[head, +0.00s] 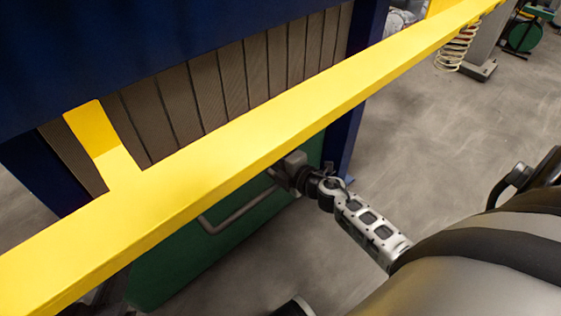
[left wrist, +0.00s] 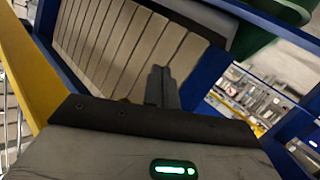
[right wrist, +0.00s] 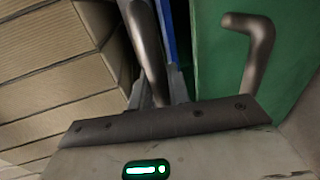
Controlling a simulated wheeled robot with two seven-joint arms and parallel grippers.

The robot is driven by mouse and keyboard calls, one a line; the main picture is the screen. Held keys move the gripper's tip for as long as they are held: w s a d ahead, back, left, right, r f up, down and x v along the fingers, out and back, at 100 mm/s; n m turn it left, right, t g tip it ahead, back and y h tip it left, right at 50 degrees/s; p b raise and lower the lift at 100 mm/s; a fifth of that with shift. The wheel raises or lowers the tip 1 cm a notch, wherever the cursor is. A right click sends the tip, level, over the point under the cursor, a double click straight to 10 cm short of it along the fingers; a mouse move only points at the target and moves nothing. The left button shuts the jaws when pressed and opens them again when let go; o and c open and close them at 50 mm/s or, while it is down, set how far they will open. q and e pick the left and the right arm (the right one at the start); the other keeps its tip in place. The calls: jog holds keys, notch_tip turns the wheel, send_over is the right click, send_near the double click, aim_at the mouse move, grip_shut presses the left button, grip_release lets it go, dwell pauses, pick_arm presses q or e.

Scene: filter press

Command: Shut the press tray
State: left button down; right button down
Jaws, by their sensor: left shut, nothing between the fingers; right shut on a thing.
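The green press tray (head: 205,255) is below the filter plates, with its green face also in the right wrist view (right wrist: 215,65). A grey bent bar handle (head: 225,218) stands out from its face. My right gripper (head: 293,170) is at the upper right end of this handle. In the right wrist view the handle's bar (right wrist: 145,45) runs down between the fingers, which are shut on it. My left gripper (left wrist: 162,85) shows only in the left wrist view; it is shut and empty, in front of the plates. How far the tray is out is hard to tell.
A yellow rail (head: 235,150) crosses the head view diagonally, above the tray and handle. Brown filter plates (head: 225,85) stand in a row behind it. A blue frame post (head: 340,150) is beyond my right gripper. Grey floor (head: 430,130) at the right is open.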

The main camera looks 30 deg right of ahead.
jog(key=shift+d, duration=0.35)
jog(key=c, duration=1.4)
grip_release()
jog(key=shift+c, duration=0.2)
jog(key=shift+o, duration=0.4)
jog(key=shift+s, duration=0.3)
pick_arm(q)
jog(key=shift+s+a+f+m+g+y+p, duration=0.15)
jog(key=shift+s+a+f+g+y+p, duration=0.15)
jog(key=shift+p, duration=0.3)
jog(key=shift+s+a+f+m+g+y+p, duration=0.1)
jog(key=shift+f+m+g+p, duration=0.1)
jog(key=shift+f+p, duration=0.25)
pick_arm(e)
jog(key=v, duration=1.5)
jog(key=shift+s, duration=0.2)
pick_arm(q)
jog(key=shift+w+r, duration=0.15)
jog(key=shift+r, duration=0.05)
pick_arm(e)
jog(key=shift+a, duration=0.1)
